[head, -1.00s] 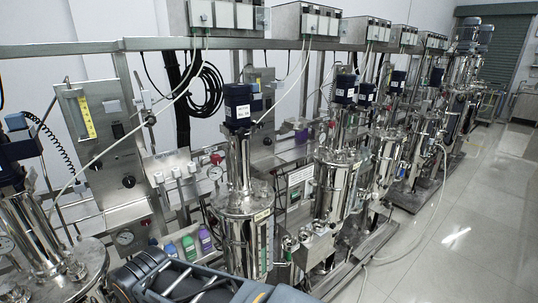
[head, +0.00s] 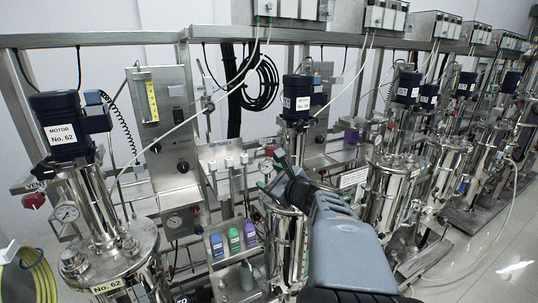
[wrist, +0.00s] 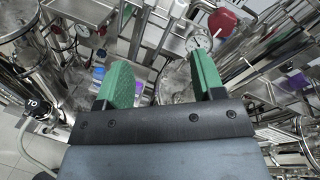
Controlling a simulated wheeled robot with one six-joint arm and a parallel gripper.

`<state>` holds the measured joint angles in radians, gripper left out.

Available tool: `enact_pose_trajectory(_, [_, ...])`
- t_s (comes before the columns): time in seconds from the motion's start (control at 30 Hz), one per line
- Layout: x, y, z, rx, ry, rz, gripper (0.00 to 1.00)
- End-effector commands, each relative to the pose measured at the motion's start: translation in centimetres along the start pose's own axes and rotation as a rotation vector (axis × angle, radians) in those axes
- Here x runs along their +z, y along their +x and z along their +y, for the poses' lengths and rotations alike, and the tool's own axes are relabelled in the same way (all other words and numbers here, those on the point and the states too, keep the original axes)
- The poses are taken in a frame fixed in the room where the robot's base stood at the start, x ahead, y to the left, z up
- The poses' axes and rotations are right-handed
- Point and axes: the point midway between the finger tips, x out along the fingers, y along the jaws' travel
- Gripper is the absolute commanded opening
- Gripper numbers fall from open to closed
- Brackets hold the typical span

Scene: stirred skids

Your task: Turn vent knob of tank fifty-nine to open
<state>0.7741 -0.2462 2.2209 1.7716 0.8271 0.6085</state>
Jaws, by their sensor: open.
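My gripper (head: 274,170) is raised in the middle of the head view, in front of a steel tank (head: 284,240). Its green fingers are apart and empty in the wrist view (wrist: 163,80). A red knob (wrist: 223,22) is beyond the right finger, apart from it; a smaller red knob (wrist: 83,30) is at upper left. Tank No. 62 (head: 112,270) stands at left with a red knob (head: 33,200) under a VENT label. The tank behind my gripper has a dark motor (head: 298,95) whose number I cannot read. I see no readable 59, and cannot tell which knob belongs to it.
A rack holds blue, green and purple bottles (head: 234,240) left of my gripper. A gauge panel (head: 165,140) and black cable coil (head: 260,82) are behind. More tanks (head: 392,190) stand at right. Clear floor (head: 500,255) lies at far right.

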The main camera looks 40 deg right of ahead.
Motion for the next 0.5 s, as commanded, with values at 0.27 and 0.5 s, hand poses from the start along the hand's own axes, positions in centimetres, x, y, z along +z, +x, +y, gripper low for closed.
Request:
enact_pose_trajectory(0.27, [-1.5,-1.0,-5.7,-0.206,0.22,-0.043,0.62])
enact_pose_trajectory(0.5, [-1.4,2.7,-6.8,-0.213,0.233,-0.048,0.62])
